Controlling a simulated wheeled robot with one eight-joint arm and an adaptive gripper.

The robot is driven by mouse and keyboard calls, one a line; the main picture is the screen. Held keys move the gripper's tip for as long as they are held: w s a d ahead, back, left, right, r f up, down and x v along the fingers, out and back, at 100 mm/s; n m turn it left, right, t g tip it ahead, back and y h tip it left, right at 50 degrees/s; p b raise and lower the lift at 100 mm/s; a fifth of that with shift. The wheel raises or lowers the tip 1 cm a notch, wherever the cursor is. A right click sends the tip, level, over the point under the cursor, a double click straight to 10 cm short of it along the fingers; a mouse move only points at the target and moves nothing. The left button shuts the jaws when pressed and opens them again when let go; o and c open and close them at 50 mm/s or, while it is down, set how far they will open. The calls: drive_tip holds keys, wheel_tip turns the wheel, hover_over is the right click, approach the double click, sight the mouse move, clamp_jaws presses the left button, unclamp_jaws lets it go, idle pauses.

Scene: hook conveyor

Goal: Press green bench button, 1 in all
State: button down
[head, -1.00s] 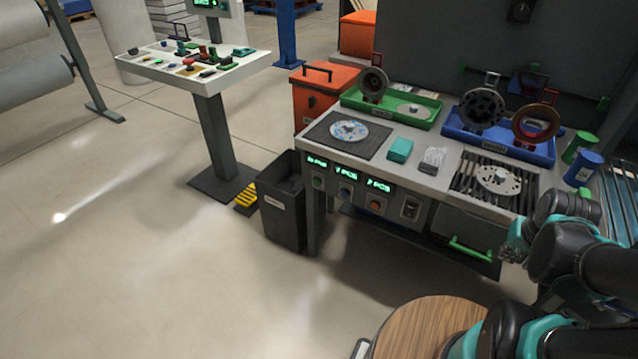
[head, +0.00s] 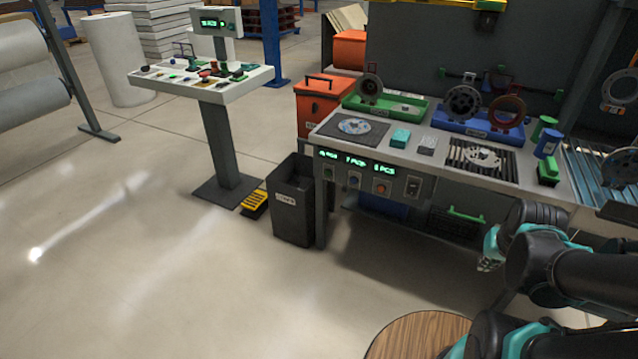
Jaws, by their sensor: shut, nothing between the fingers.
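The green bench button (head: 328,173) is a small round button at the left end of the bench's front panel, below a lit green display. A blue button (head: 354,178) and an orange button (head: 381,187) sit to its right on the same panel. My gripper (head: 487,263) is at the right, in front of the bench, partly hidden by my own arm. It is shut and empty, well apart from the green button and to its right.
A dark bin (head: 294,212) stands just left of the bench front, beside a yellow pedal (head: 254,204). A white control console (head: 205,85) with several buttons stands farther left. A round wooden top (head: 415,338) is at the bottom. The floor between is clear.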

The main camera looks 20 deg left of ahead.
drive_tip(key=shift+s, duration=0.25)
drive_tip(key=shift+w, duration=0.1)
drive_tip(key=w+a+n+t, duration=0.1)
drive_tip(key=w+a+n, duration=0.2)
drive_tip(key=w+a, duration=0.5)
drive_tip(key=w+a+r+n+t+y, duration=0.1)
drive_tip(key=w+a+n+t, duration=0.2)
drive_tip(key=w, duration=0.8)
drive_tip(key=w+a+n, duration=0.3)
drive_tip(key=w+a, duration=0.4)
drive_tip(key=w, duration=0.3)
drive_tip(key=w+a+f+n+t+y, duration=0.1)
drive_tip(key=w+a+f+n, duration=0.2)
drive_tip(key=a, duration=0.5)
drive_tip(key=w+a+f+n+y, duration=0.1)
drive_tip(key=w+a+f+n, duration=0.2)
drive_tip(key=a, duration=0.6)
drive_tip(key=w+a+f+n+t+y, duration=0.1)
drive_tip(key=w+a+f+y, duration=0.15)
drive_tip(key=a+f, duration=0.4)
drive_tip(key=s+a+f+n+y, duration=0.1)
drive_tip(key=a+f, duration=0.3)
drive_tip(key=a, duration=0.4)
drive_tip(key=s+a+f+n+y, duration=0.1)
drive_tip(key=a+f+n, duration=0.3)
drive_tip(key=a, duration=0.5)
drive_tip(key=shift+s+f, duration=0.7)
drive_tip(key=shift+f, duration=0.05)
